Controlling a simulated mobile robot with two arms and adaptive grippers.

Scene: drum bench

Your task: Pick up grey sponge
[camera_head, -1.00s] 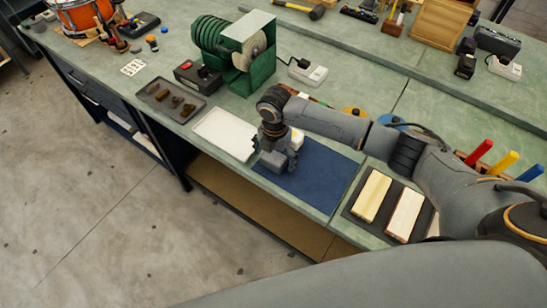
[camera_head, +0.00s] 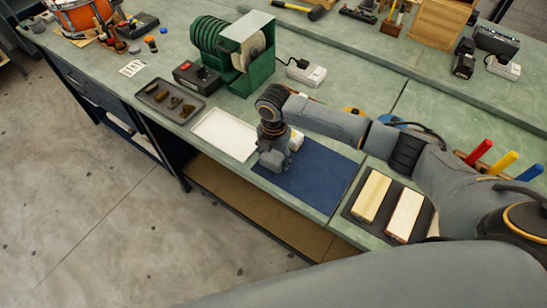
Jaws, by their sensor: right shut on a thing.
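My right gripper (camera_head: 272,158) points down over the left end of the dark blue mat (camera_head: 322,181). It is shut on the grey sponge, which the gripper mostly hides from this camera; its grey colour blends with the fingers. I cannot tell whether the sponge touches the mat or is clear of it. My left gripper is not in view.
A white tray (camera_head: 226,134) lies just left of the mat. A small white object (camera_head: 296,139) stands close behind the gripper. A dark board with wooden blocks (camera_head: 405,215) lies to the right. A green grinder (camera_head: 243,50) stands farther back. The mat's right part is clear.

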